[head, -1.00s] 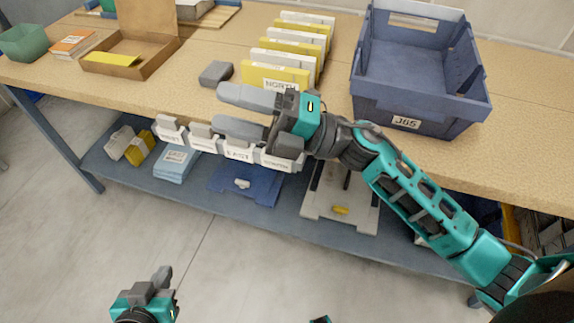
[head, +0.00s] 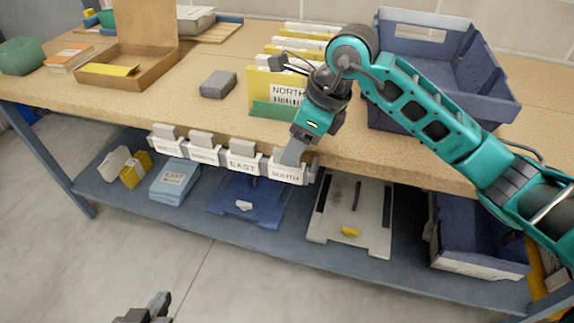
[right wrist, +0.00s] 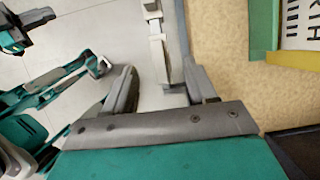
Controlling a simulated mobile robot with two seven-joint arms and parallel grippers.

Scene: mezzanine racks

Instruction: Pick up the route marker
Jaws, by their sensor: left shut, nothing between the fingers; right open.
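Several white clips with grey tops hang in a row along the table's front edge. One reads EAST (head: 242,164) and the rightmost reads SOUTH (head: 286,175); the other labels are hard to read. Nothing is plainly labelled as the route marker. My right gripper (head: 297,155) points down at the front edge, by the SOUTH clip, partly covering its top. In the right wrist view its fingers (right wrist: 160,78) are apart, with part of the white row (right wrist: 160,50) showing between them. I cannot tell if they touch it. My left gripper (head: 146,308) is shut, low over the floor.
A grey block (head: 217,84) lies on the tabletop. Yellow cards in a green holder (head: 274,111), the front one reading NORTH, stand behind my right gripper. A blue crate (head: 485,105) is at right, an open cardboard box (head: 150,68) at left. The lower shelf (head: 200,222) holds trays.

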